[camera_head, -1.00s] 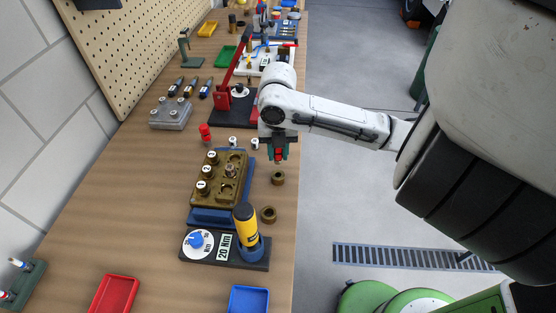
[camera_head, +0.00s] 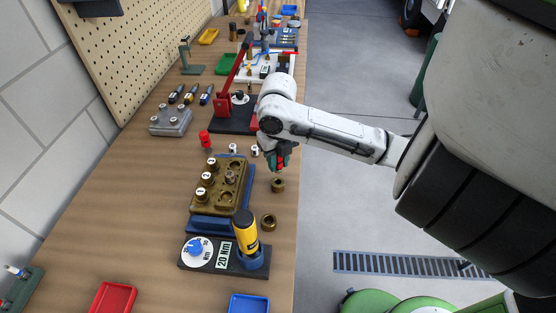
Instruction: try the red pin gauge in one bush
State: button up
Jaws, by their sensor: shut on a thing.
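My gripper (camera_head: 278,165) is shut on a small red piece (camera_head: 281,161), which looks like the red pin gauge; the fingers hide most of it. It hangs at the table's right edge, above and beyond a loose brass bush (camera_head: 277,185). A second loose brass bush (camera_head: 268,222) lies nearer, right of the brass block (camera_head: 220,198). The block sits on a blue base (camera_head: 212,224) and has several numbered caps along its left side and round openings on its right. One right-hand opening holds a small metallic part (camera_head: 230,177).
A red-topped post (camera_head: 205,138) and two small white cylinders (camera_head: 233,148) stand behind the block. A yellow torque driver (camera_head: 245,232) stands upright on a dark stand in front. Red (camera_head: 113,298) and blue (camera_head: 249,304) trays lie nearest. A red-levered press (camera_head: 222,102) stands behind.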

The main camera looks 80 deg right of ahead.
aim_at(278, 171)
jog(key=shift+f+b, duration=2.35)
jog(key=shift+b, duration=0.05)
jog(key=shift+b, duration=0.45)
dwell(0.3)
jog(key=shift+f, duration=0.2)
dwell(0.5)
jog(key=shift+r, duration=0.2)
dwell(0.6)
jog(key=shift+r+p, duration=2.05)
jog(key=shift+r, duration=0.85)
